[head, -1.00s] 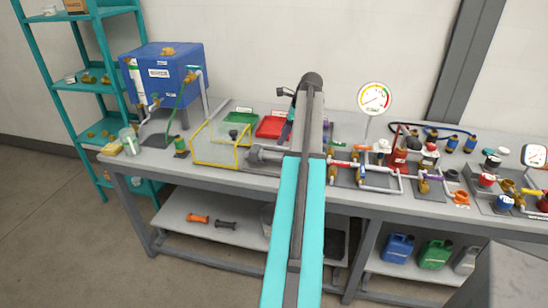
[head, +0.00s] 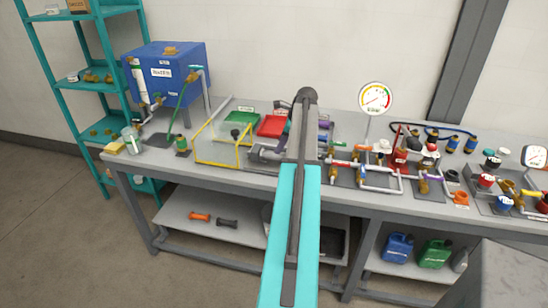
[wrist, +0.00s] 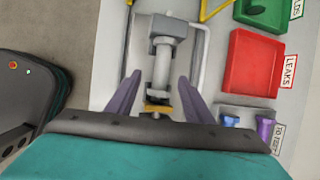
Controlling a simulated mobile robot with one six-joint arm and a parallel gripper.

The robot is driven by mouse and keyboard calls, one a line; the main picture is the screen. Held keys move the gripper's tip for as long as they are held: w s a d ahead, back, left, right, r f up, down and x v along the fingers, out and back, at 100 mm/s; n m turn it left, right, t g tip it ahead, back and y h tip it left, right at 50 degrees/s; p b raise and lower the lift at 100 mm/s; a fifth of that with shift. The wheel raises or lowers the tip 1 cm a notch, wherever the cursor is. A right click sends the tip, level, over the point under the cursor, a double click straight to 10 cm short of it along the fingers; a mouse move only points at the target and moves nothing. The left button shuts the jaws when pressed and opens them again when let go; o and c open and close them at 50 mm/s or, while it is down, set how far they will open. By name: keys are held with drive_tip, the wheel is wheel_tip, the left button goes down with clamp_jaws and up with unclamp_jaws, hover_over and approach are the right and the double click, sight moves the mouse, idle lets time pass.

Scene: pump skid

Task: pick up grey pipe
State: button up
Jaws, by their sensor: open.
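The grey pipe (wrist: 161,72) shows in the wrist view. It runs from a grey block (wrist: 168,28) at the top down to a brass fitting (wrist: 158,109). In the head view the grey pipe (head: 268,153) lies on the bench, partly hidden behind my arm. My gripper (wrist: 160,76) is open. Its two purple fingers stand on either side of the pipe, with a gap visible on both sides. Whether the fingers are down at pipe height I cannot tell. In the head view my gripper is mostly hidden behind the arm.
A red bin (wrist: 262,65) and a green bin (wrist: 265,12) stand right of the pipe in the wrist view. A yellow frame (head: 238,158) stands close on the left in the head view. A pipe assembly (head: 365,170) with valves is on the right.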

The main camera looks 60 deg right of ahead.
sight(274, 156)
drive_tip(key=shift+x, duration=1.3)
drive_tip(key=shift+p, duration=0.3)
drive_tip(key=shift+d+p+x, duration=0.1)
drive_tip(key=shift+p+x, duration=0.5)
drive_tip(key=shift+x, duration=0.7)
drive_tip(key=shift+d+p+x, duration=0.15)
drive_tip(key=shift+p+x, duration=0.4)
drive_tip(key=shift+x, duration=0.75)
clamp_jaws()
